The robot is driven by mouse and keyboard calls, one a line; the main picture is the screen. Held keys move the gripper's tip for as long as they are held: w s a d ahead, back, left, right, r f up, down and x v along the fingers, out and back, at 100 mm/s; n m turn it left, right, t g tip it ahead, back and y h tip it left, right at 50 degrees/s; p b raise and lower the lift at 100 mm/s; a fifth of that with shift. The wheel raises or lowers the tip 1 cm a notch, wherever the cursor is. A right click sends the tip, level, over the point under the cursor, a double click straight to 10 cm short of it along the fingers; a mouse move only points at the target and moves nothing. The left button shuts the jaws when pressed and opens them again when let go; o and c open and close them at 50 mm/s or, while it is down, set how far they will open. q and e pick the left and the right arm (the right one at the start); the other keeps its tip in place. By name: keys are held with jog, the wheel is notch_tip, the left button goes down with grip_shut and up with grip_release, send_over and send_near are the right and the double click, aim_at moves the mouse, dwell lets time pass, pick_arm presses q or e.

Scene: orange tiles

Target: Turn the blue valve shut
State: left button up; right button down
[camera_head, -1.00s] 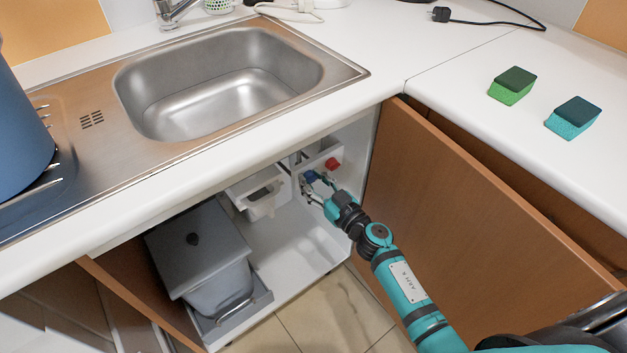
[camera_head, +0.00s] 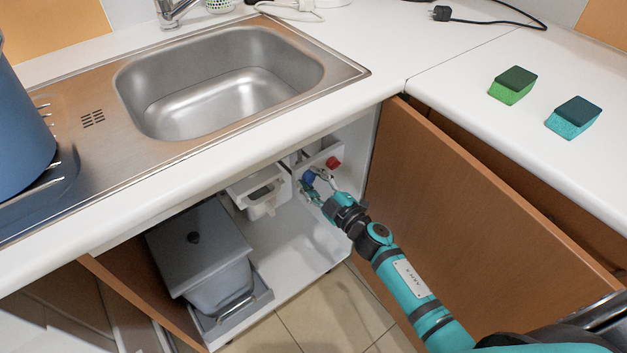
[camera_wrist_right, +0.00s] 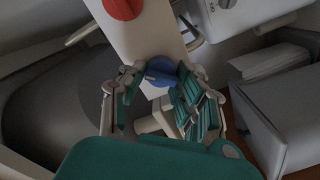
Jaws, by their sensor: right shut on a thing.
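The blue valve (camera_head: 309,177) is a small round knob on a white panel inside the open cabinet under the sink. In the right wrist view the blue valve (camera_wrist_right: 160,71) sits between the fingers, with its handle ridge showing. My right gripper (camera_head: 313,184) reaches into the cabinet from the lower right. In the wrist view the right gripper (camera_wrist_right: 154,82) is closed around the valve, one finger on each side. The fingers hide part of the knob's edge. My left gripper is not in view.
A red valve (camera_head: 333,162) is beside the blue one; it also shows in the wrist view (camera_wrist_right: 123,8). A grey lidded bin (camera_head: 200,250) and a white container (camera_head: 262,190) are to the left. The open wooden door (camera_head: 470,190) stands close right of my arm.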

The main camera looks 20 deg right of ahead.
jog(key=shift+f+n, duration=0.1)
jog(key=shift+n, duration=1.3)
jog(key=n+b, duration=0.1)
jog(key=n, duration=0.1)
jog(key=shift+n, duration=0.3)
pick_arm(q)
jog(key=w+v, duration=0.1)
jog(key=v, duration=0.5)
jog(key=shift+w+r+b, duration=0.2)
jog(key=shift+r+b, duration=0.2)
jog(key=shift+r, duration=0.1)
pick_arm(e)
jog(key=shift+f+n, duration=0.1)
jog(key=shift+n, duration=1.5)
jog(key=c, duration=1)
grip_release()
jog(key=shift+o, duration=0.2)
jog(key=v, duration=1.2)
